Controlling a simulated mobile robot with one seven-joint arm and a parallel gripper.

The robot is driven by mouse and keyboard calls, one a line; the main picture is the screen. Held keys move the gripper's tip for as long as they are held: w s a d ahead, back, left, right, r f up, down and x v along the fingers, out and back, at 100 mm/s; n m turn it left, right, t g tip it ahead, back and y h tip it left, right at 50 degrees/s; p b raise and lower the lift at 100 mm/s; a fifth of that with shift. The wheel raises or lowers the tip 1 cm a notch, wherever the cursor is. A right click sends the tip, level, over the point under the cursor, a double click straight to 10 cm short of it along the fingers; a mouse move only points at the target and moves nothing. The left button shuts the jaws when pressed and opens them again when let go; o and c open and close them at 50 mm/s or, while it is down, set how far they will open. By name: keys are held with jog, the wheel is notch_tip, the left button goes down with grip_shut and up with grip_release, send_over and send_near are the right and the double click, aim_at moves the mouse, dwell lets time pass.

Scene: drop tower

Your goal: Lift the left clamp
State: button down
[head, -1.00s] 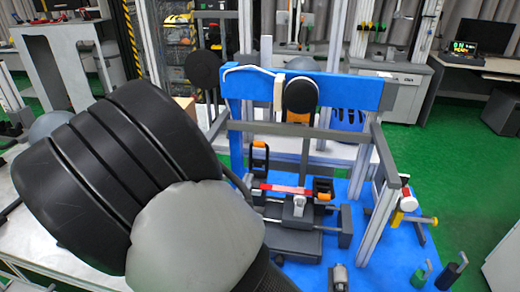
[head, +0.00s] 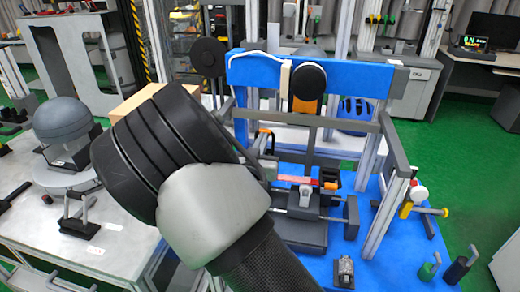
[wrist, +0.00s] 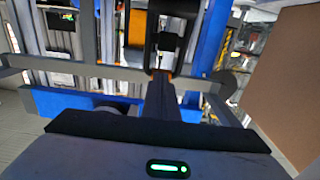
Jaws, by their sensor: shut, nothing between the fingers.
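The right clamp (head: 331,180), black and orange, is at the bar's right end. In the wrist view my gripper (wrist: 161,76) is shut and empty, its dark fingers together. A black framed part (wrist: 166,40) lies just beyond the fingertips and may be the left clamp; whether they touch I cannot tell.
The grey frame bars (head: 392,140) and blue crossbeam (head: 340,78) surround the clamp area. A black disc (head: 309,81) hangs at the beam. A cardboard box (head: 135,100) is behind my arm. A grey dome (head: 63,120) stands on the white table at left.

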jog(key=shift+w, duration=0.1)
jog(key=w+r+g+p, duration=0.1)
jog(key=p, duration=0.2)
jog(key=shift+w+d+r, duration=0.15)
jog(key=shift+w+d, duration=0.05)
jog(key=shift+w+g+p, duration=0.35)
jog(key=shift+g+p, duration=0.15)
jog(key=shift+p, duration=0.2)
jog(key=shift+w+f, duration=0.6)
jog(key=shift+s+g, duration=0.1)
jog(key=shift+g, duration=0.2)
